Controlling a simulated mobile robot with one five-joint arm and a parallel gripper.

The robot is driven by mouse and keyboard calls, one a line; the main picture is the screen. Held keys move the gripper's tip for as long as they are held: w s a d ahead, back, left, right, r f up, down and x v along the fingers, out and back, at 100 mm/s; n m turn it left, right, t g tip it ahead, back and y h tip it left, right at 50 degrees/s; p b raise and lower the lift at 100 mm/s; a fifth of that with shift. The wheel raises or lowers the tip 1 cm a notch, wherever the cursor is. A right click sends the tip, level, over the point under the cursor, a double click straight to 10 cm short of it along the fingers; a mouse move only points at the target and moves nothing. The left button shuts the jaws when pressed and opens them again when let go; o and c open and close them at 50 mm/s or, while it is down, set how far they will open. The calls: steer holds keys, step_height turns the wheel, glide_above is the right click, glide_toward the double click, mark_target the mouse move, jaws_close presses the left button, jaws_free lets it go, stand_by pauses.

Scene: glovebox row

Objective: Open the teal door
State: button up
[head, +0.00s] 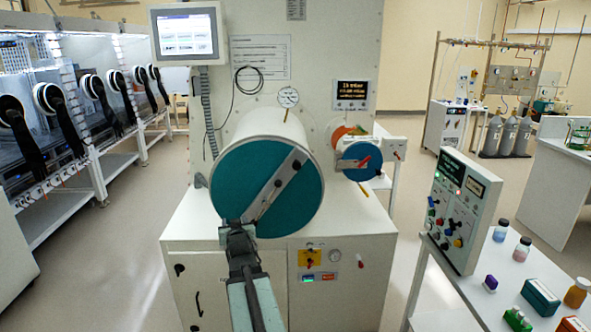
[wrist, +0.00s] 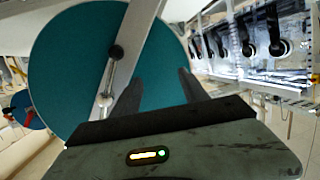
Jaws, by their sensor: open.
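The large round teal door (head: 240,175) closes the front of a white cylinder, and it looks shut. A grey bar (head: 272,195) runs diagonally across it, with dark knobs near its upper right part. In the wrist view the teal door (wrist: 70,65) fills the left and middle, and the bar (wrist: 138,35) with a dark knob shows left of my fingers. My gripper (head: 238,226) is in front of the door's lower left edge. In the wrist view my gripper (wrist: 157,80) is open, its two fingers apart with teal door behind and nothing held between them. Contact with the door cannot be told.
A smaller blue round door (head: 355,158) with a red handle is right of the cylinder. A monitor (head: 186,33) hangs above left. A control panel (head: 460,215) and bottles stand on a table at right. Gloveboxes (head: 70,110) line the left. Floor is clear at left.

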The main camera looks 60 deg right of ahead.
steer(key=s+d+r+m+h, duration=0.1)
steer(key=s+d+r+h, duration=0.2)
steer(key=s+d+r, duration=0.4)
steer(key=m+t+h, duration=0.1)
steer(key=t+h, duration=0.1)
steer(key=h, duration=0.3)
glide_toward(297, 169)
steer(key=x, duration=0.3)
steer(key=p+x, duration=0.3)
steer(key=x, duration=0.5)
steer(key=shift+d+r, duration=0.15)
steer(key=shift+g, duration=0.3)
jaws_close()
